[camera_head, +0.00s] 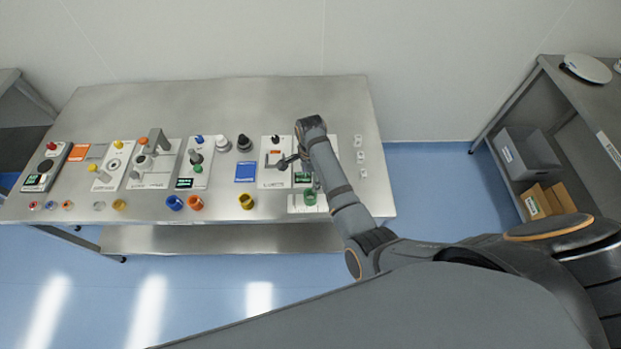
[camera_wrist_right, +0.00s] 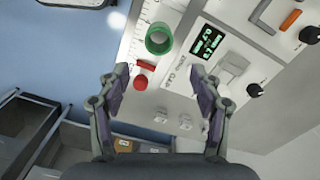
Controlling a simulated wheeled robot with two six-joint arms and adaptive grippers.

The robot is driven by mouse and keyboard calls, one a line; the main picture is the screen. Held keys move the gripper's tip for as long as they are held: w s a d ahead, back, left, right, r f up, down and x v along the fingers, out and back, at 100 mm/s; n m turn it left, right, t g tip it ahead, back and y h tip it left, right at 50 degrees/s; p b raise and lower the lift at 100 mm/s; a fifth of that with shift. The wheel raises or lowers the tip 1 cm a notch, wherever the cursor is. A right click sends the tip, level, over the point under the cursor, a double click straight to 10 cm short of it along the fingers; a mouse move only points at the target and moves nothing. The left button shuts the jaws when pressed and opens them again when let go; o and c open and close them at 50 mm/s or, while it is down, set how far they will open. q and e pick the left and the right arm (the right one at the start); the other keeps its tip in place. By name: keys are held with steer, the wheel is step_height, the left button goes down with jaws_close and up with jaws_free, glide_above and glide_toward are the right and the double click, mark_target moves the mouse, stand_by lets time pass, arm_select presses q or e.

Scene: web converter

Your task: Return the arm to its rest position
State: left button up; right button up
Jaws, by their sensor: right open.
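My right arm comes in from the right in the head view and reaches over the right end of the steel table (camera_head: 225,95). My right gripper (camera_head: 288,162) hangs above the white panels there, partly hidden by the wrist. In the wrist view my right gripper (camera_wrist_right: 158,74) is open, its two fingers apart with nothing held between them. A green ring (camera_wrist_right: 160,38) lies beyond the fingertips, and it also shows in the head view (camera_head: 310,198). A red knob (camera_wrist_right: 140,82) shows between the fingers, below the ring. My left gripper is in neither view.
A row of panels, knobs and coloured rings covers the table's front half, with a blue square (camera_head: 245,172) among them. The table's back strip is clear. A grey shelf (camera_head: 545,95) with a grey bin (camera_head: 528,150) and a cardboard box (camera_head: 537,202) stands at the right.

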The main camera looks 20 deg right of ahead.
steer(key=shift+s+d, duration=0.1)
stand_by(0.3)
steer(key=s+d+r+n+t, duration=0.1)
steer(key=s+d+n+t, duration=0.1)
steer(key=s+d+n, duration=0.6)
steer(key=s+d+r+n+t, duration=0.1)
steer(key=s+r+n+t, duration=0.1)
steer(key=s+r+n, duration=0.9)
step_height(320, 180, down, 36)
steer(key=s+d+m+g+h+b, duration=0.1)
steer(key=s+d+m+g+b, duration=0.15)
steer(key=b, duration=0.55)
steer(key=s+d+f+b, duration=0.1)
steer(key=s+f+b, duration=0.4)
steer(key=s+f, duration=1.3)
step_height(320, 180, down, 4)
steer(key=shift+s+d+f, duration=0.1)
steer(key=shift+s+d, duration=0.15)
steer(key=shift+s, duration=0.15)
